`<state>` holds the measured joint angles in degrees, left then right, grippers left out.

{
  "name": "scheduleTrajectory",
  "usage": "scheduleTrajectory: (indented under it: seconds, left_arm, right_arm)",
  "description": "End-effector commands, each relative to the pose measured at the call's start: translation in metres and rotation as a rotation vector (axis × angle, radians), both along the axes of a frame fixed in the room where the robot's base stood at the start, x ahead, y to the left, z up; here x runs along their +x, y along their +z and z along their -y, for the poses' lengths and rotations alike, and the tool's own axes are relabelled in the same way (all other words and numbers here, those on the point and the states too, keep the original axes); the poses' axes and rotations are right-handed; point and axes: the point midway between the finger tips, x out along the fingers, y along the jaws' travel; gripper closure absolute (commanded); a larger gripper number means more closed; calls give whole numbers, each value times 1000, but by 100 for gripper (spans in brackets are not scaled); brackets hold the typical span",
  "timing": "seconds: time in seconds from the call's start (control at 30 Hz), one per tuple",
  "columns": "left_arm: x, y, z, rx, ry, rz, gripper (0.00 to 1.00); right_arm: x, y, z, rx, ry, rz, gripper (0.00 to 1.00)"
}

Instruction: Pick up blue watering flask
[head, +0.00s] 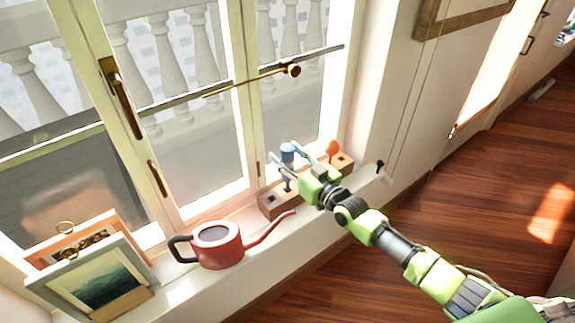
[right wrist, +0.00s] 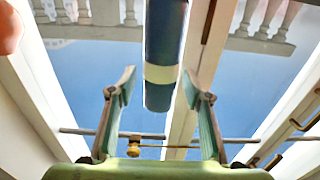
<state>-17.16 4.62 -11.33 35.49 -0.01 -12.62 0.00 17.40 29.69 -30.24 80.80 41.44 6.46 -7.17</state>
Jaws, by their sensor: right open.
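The blue flask (head: 287,149) stands upright in a wooden block on the window sill in the head view. It shows in the right wrist view (right wrist: 164,35) as a dark blue cylinder with a pale band, in line with the gap between the fingers. My right gripper (head: 284,156) is open at the flask, with one finger on each side of it in the head view. The wrist view shows the open fingers (right wrist: 159,88) with nothing clamped; whether either finger touches the flask I cannot tell. My left gripper is not in view.
A red watering can (head: 221,249) stands on the sill left of the wooden block (head: 274,206); its spout points toward the block. An orange item (head: 332,148) stands on the block's right part. Framed pictures (head: 97,278) lean at the lower left. The window (head: 190,120) is close behind.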

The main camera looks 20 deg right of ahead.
Motion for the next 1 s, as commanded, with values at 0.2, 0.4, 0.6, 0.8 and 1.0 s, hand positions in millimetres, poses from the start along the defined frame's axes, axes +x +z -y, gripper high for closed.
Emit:
scheduleTrajectory:
  seconds: [0.2, 0.4, 0.6, 0.8, 1.0]
  left_arm:
    - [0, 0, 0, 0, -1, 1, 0]
    - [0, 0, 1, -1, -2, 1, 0]
    - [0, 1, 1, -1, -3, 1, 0]
    - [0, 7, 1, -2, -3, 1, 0]
    - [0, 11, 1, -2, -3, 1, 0]
  right_arm:
    - [0, 0, 0, 0, 0, 0, 75]
    - [0, 1, 0, 0, 0, 1, 97]
    - [0, 2, 0, 1, 0, 2, 97]
    - [0, 31, 0, 4, -1, 6, 97]
    - [0, 71, 0, 3, 0, 5, 97]
